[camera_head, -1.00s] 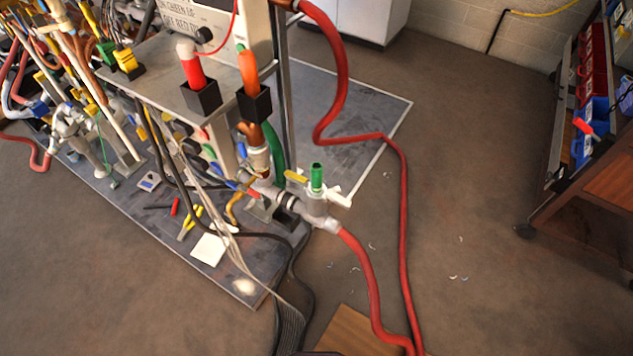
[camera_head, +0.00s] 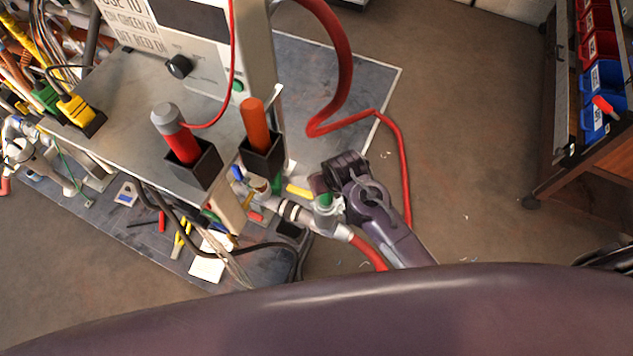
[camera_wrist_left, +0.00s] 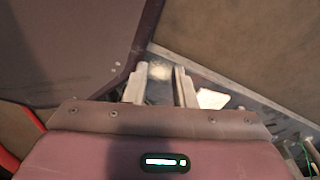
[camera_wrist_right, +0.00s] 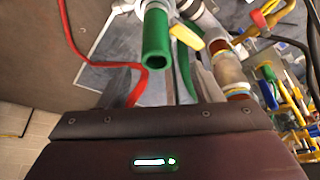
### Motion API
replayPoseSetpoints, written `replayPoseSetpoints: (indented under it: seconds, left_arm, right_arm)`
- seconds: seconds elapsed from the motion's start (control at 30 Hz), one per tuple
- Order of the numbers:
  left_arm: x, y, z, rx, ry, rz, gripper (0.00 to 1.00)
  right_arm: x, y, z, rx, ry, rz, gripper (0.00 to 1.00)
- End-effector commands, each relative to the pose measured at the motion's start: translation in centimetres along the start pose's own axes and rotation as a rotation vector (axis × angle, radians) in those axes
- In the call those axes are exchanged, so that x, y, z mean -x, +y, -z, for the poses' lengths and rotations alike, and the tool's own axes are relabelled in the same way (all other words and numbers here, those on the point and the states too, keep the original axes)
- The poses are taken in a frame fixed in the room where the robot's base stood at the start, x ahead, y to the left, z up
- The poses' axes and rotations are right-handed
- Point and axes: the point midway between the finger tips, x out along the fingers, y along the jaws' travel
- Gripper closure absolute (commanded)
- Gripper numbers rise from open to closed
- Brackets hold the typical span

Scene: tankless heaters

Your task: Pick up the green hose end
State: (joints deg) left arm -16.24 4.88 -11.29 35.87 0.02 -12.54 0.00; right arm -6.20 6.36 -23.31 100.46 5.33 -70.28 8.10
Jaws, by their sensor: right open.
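The green hose end (camera_head: 323,203) is a short green tube standing on a grey pipe fitting, partly covered by my right arm in the head view. In the right wrist view the green hose end (camera_wrist_right: 156,50) shows large, its open mouth toward the camera. My right gripper (camera_wrist_right: 162,85) is open, with the tube between the lines of its two fingers and nothing gripped. A gap shows on both sides of the tube. My left gripper (camera_wrist_left: 162,80) shows a gap between its fingers and holds nothing; it is above the floor sheet.
A red hose (camera_head: 404,170) runs along the floor beside the fitting. A yellow valve handle (camera_wrist_right: 187,37) is close to the green tube. A metal shelf (camera_head: 120,95) with cable holders stands left. A cart with bins (camera_head: 607,75) stands right, with open floor between.

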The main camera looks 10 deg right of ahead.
Motion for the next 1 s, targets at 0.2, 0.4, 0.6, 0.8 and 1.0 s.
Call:
replayPoseSetpoints:
  seconds: [0.2, 0.4, 0.6, 0.8, 1.0]
  left_arm:
    - [-0.1, 0.9, -2.6, -0.001, -0.037, -0.011, 0.76]
    - [-0.1, 1.5, -3.0, -0.002, -0.043, -0.019, 0.76]
    - [-0.4, 1.2, -1.4, -0.002, -0.020, -0.015, 0.76]
    - [-0.4, 0.9, -0.6, -0.001, -0.007, -0.011, 0.76]
    - [-0.4, 0.7, -1.1, 0.000, -0.014, -0.009, 0.76]
  right_arm:
    - [-2.2, 0.0, 0.1, -0.001, -0.001, 0.000, 0.41]
    - [-4.8, 0.3, -0.1, -0.002, -0.001, 0.000, 0.41]
    - [-7.2, 0.3, -0.2, -0.001, 0.000, 0.001, 0.41]
    - [-7.5, 0.3, -0.2, -0.001, 0.001, 0.001, 0.41]
    - [-7.5, 0.3, -0.2, -0.001, 0.001, 0.001, 0.58]
